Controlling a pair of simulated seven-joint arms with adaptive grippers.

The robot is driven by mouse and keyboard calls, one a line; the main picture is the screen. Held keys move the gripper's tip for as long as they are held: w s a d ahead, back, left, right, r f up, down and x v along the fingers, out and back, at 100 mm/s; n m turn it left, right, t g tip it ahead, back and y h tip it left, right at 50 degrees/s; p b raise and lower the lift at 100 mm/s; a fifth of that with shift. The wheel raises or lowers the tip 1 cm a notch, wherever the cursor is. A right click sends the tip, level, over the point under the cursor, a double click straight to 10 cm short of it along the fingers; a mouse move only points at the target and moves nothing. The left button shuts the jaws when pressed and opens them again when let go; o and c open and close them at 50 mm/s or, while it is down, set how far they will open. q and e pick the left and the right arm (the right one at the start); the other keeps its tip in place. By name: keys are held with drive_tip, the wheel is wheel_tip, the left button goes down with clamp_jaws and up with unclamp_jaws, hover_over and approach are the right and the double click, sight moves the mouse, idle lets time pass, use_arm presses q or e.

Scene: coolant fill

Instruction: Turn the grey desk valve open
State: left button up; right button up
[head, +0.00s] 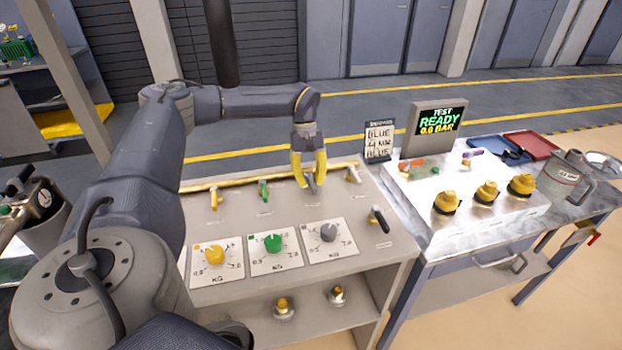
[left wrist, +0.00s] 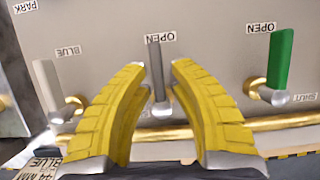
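The grey desk valve (left wrist: 154,75) is a slim lever on a brass fitting, standing on the beige desk panel. In the left wrist view it points up towards an OPEN label (left wrist: 161,38). My left gripper (head: 311,178) is over it in the head view. Its two yellow fingers (left wrist: 157,66) are apart, one on each side of the lever, with a visible gap to each. Nothing is gripped. The fingers partly hide the valve in the head view. My right gripper is not in view.
A green lever (left wrist: 282,60) and a pale lever (left wrist: 47,86) flank the grey one. A yellow lever (head: 215,199) stands further left. Three dials, including a grey one (head: 328,233), lie in front. A black-handled lever (head: 379,220) is at right. A brass pipe (left wrist: 290,121) runs behind.

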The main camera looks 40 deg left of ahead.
use_arm(q)
drive_tip(key=shift+o, duration=1.1)
drive_tip(key=shift+r, duration=0.1)
drive_tip(key=v, duration=1.2)
